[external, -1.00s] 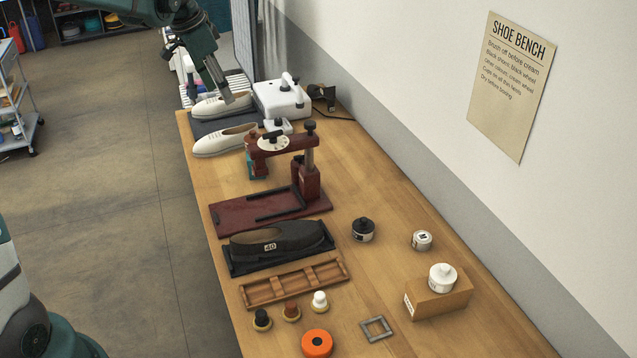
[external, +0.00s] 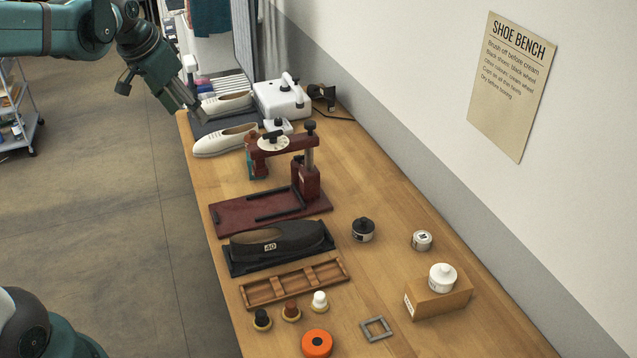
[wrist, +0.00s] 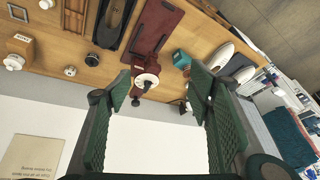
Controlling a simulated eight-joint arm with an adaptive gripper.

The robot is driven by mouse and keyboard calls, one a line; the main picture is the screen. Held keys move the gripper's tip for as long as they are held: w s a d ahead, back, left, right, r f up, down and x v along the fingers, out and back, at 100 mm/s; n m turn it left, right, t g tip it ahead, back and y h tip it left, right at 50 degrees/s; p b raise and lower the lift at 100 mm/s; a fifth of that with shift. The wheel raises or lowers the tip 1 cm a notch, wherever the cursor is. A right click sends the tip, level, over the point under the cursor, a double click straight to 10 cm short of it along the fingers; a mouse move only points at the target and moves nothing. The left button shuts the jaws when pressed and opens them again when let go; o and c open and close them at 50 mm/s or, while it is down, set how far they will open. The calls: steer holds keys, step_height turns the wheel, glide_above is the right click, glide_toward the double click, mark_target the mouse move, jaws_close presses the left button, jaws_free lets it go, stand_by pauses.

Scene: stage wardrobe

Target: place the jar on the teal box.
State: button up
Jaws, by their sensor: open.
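The teal box (external: 252,158) stands on the bench behind the dark red press, which hides much of it; it also shows in the wrist view (wrist: 181,58). A white jar (external: 442,278) stands upright on a cardboard box at the right. A black-lidded jar (external: 363,230) and a small white jar (external: 421,241) stand on the bench; I cannot tell which jar is meant. My gripper (external: 196,112) is over the far left bench edge, near the pale shoes and away from these jars. In the wrist view its fingers (wrist: 160,88) are spread with nothing held between them.
The dark red press (external: 270,212) stands mid-bench, its arm overhanging near the teal box. A dark shoe (external: 280,240), wooden tray (external: 295,284), cardboard box (external: 438,298), orange tin (external: 317,343) and grey frame (external: 377,329) lie nearer. Pale shoes (external: 226,140) and a white machine (external: 282,99) stand at the far end.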

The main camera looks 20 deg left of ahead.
steer(key=s+f+n+t, duration=0.1)
steer(key=s+f, duration=0.1)
steer(key=s, duration=0.6)
steer(key=s+d+f+n+t, duration=0.1)
steer(key=s+f+n, duration=0.1)
steer(key=s, duration=0.6)
steer(key=shift+s+d+f+y, duration=0.3)
steer(key=shift+f, duration=0.3)
